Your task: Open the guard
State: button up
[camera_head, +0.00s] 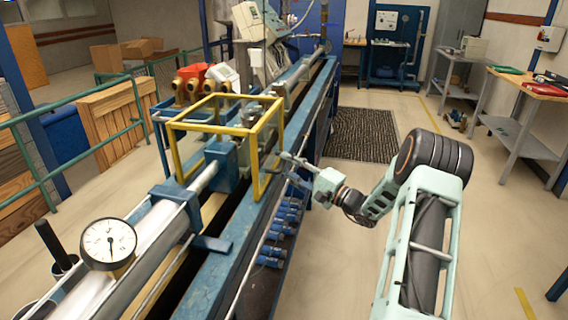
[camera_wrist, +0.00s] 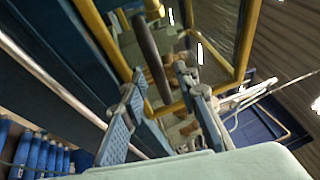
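The guard is a yellow frame (camera_head: 210,128) standing over the blue test bench, with its top bars level. In the wrist view its yellow bars (camera_wrist: 103,38) rise on both sides of the picture. A dark bar-like handle (camera_wrist: 152,58) runs along the guard's near side there, between my finger lines. My gripper (camera_head: 284,166) is at the right side of the guard, close to its lower near corner. In the wrist view my gripper (camera_wrist: 159,78) has its two fingers spread, with the handle's lower end between or just beyond the tips. Contact cannot be told.
The blue bench rail (camera_head: 215,262) runs away from me under the guard. A round dial gauge (camera_head: 108,244) is at the near left. Blue cylinders (camera_head: 272,250) line the bench's right side below my gripper. Clear floor lies to the right; a dark mat (camera_head: 363,134) is beyond.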

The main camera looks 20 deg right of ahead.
jog(key=shift+x, duration=0.8)
grip_shut()
